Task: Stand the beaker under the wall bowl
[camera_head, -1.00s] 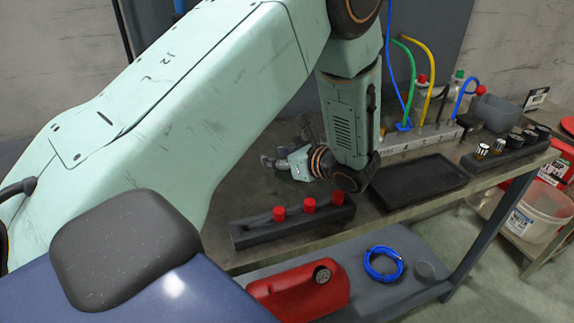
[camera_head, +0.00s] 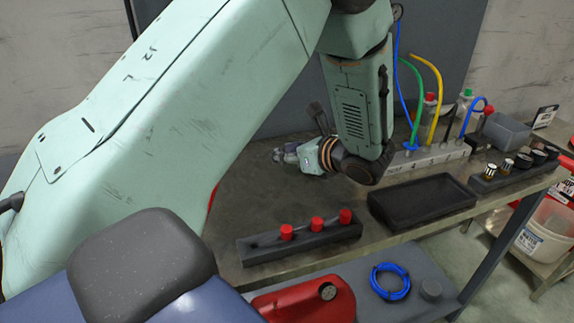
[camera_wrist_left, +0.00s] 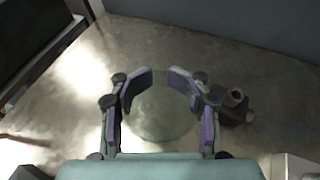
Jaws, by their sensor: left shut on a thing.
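My left gripper (camera_head: 284,155) reaches low over the back part of the steel bench in the head view. In the left wrist view its two fingers (camera_wrist_left: 160,77) close around a clear, faint round thing, which I take to be the beaker (camera_wrist_left: 160,118). The beaker shows only as a pale circular outline between the fingers, just above or on the bench; I cannot tell which. In the head view I cannot make the beaker out. I cannot identify the wall bowl in either view. My right gripper is not in view.
A dark rack with red-capped vials (camera_head: 300,240) lies at the bench's front edge, beside a black tray (camera_head: 425,201). A grey block with coloured hoses (camera_head: 430,158) and a grey tub (camera_head: 505,131) stand at the back right. A dark fitting (camera_wrist_left: 236,108) sits right of the fingers.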

